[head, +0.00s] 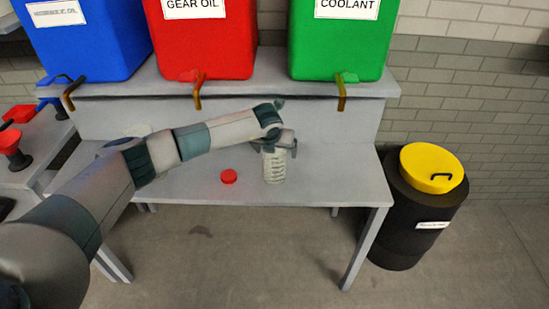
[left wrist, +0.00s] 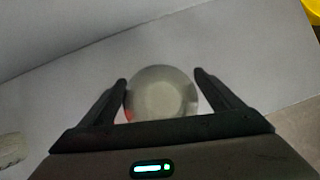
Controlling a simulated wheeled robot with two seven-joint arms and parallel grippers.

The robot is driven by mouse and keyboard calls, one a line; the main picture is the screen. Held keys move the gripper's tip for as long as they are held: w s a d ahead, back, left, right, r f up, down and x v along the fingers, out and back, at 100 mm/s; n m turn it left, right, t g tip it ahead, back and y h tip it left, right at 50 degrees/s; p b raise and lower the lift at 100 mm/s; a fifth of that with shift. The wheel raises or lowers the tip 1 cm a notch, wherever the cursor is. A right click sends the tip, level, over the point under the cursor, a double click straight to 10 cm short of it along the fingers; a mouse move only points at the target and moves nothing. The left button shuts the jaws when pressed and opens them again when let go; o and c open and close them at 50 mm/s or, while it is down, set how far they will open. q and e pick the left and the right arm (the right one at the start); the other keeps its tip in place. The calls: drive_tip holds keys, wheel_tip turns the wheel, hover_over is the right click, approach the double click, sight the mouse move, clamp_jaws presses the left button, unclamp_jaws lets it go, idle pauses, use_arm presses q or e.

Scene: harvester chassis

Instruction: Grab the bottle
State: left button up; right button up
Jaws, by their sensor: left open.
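A clear ribbed bottle (head: 274,166) stands upright on the grey table, right of the red cap. My left gripper (head: 275,146) is above and around the bottle's top in the head view. In the left wrist view the bottle (left wrist: 161,94) shows from above as a pale round shape between the two fingers of the gripper (left wrist: 160,85). The fingers are open, with a finger on each side of the bottle; whether they touch it is hard to tell. My right gripper is not in view.
A red cap (head: 228,176) lies on the table (head: 330,185) left of the bottle. Blue (head: 85,40), red (head: 205,45) and green (head: 338,45) containers with spouts stand on the shelf behind. A black barrel (head: 415,215) with a yellow lid (head: 432,167) stands right of the table.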

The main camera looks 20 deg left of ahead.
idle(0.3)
use_arm(q)
drive_tip(key=c, duration=1.2)
drive_tip(key=shift+r, duration=0.1)
